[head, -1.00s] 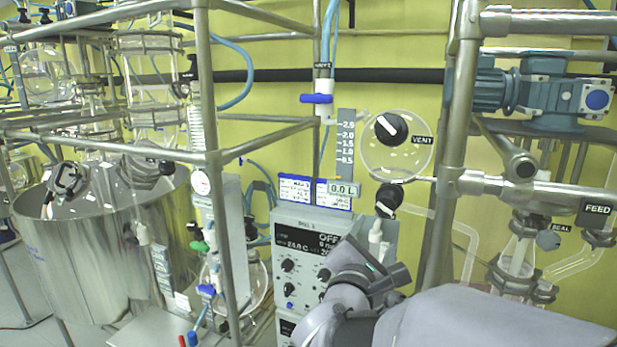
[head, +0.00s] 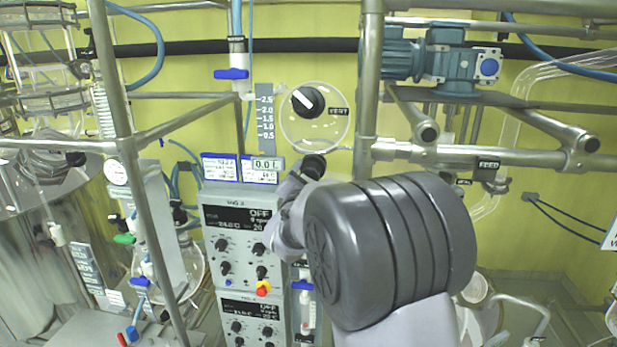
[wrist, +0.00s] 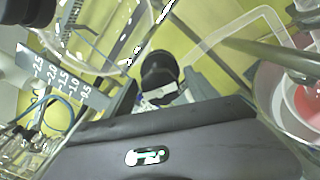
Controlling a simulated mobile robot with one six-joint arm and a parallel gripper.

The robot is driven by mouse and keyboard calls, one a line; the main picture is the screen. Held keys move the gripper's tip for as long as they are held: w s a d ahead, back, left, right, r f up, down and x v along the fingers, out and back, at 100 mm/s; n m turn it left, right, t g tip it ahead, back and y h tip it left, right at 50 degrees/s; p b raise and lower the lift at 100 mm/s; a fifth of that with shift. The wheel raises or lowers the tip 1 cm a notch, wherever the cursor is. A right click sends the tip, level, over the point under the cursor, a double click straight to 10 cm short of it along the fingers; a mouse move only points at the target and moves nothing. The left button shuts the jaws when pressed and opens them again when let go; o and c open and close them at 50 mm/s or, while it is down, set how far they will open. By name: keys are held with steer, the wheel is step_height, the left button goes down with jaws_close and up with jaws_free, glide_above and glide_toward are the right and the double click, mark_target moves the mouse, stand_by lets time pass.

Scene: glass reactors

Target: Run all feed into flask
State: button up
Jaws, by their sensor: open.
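The round clear glass feed vessel (head: 326,135) hangs beside a grey level scale (head: 265,120), with a display reading 0.0 L (head: 266,164). Its VENT knob (head: 307,101) is black with a white bar slanting from upper left to lower right. A second black knob (head: 313,167) is under the vessel. It shows again in the wrist view (wrist: 160,75), just beyond my gripper's dark body. My gripper (head: 290,192) is open and close to this lower knob; its fingertips are mostly hidden, and I cannot tell whether they touch it. The flask is hidden behind my arm in the head view.
Control boxes (head: 236,240) with knobs and a red-yellow button stand below the vessel. Steel posts (head: 369,90) and rails frame the space. A blue motor (head: 440,62) is at upper right, above a FEED label (head: 488,164). A red object (wrist: 308,103) shows at the wrist view's right.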

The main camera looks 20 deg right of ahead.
steer(key=c, duration=1.4)
steer(key=shift+m, duration=0.3)
